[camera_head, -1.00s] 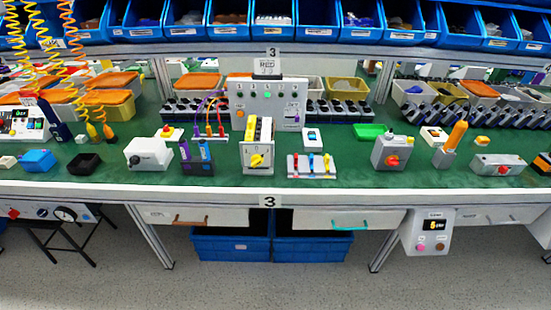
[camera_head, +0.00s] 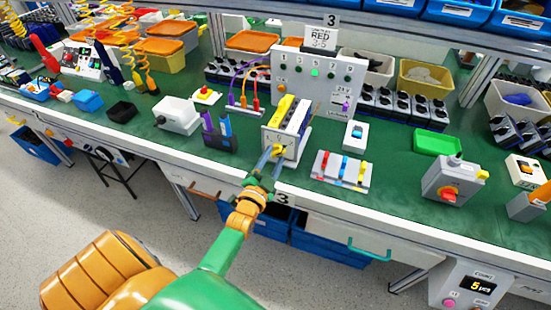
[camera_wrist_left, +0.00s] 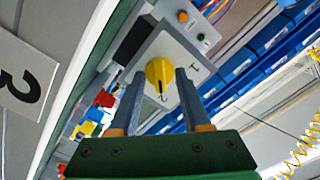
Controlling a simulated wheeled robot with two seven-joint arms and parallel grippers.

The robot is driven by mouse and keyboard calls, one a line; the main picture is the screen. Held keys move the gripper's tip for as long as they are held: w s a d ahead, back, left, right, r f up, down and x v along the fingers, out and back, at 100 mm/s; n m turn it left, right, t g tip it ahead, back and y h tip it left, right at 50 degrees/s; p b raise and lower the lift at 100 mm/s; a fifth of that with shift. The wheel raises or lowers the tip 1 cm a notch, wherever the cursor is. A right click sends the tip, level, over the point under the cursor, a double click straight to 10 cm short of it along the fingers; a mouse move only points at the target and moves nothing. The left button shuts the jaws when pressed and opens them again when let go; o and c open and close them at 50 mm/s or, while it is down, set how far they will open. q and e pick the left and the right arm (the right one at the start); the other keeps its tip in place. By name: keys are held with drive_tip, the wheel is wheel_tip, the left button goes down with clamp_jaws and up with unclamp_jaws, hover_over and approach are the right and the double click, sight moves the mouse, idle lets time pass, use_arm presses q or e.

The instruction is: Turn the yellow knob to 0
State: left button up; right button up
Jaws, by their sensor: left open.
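The yellow knob (camera_head: 278,150) sits on the light front face of a small box (camera_head: 267,141) near the table's front edge. In the left wrist view the knob (camera_wrist_left: 160,73) is round and yellow, with a dark line near its lower rim. Small dark marks are printed on the plate around it, too blurred to read surely. My left gripper (camera_head: 269,157) is open in front of the box. In the left wrist view its two fingers (camera_wrist_left: 161,76) point at the knob, one on each side; contact cannot be told. My right gripper is out of view.
A panel with several lights (camera_head: 317,80) stands behind the box. A block with coloured levers (camera_head: 341,170) lies to the right, and a dark holder (camera_head: 218,139) to the left. A grey box with a red knob (camera_head: 449,183) stands farther right.

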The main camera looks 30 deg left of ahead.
use_arm(q)
drive_tip(key=shift+w, duration=0.15)
clamp_jaws()
drive_tip(key=shift+r+n, duration=0.1)
drive_tip(key=shift+n, duration=0.3)
drive_tip(key=n, duration=0.3)
drive_tip(key=shift+n+p, duration=0.3)
drive_tip(key=shift+n, duration=0.1)
drive_tip(key=shift+d+n, duration=0.1)
drive_tip(key=shift+n, duration=2)
unclamp_jaws()
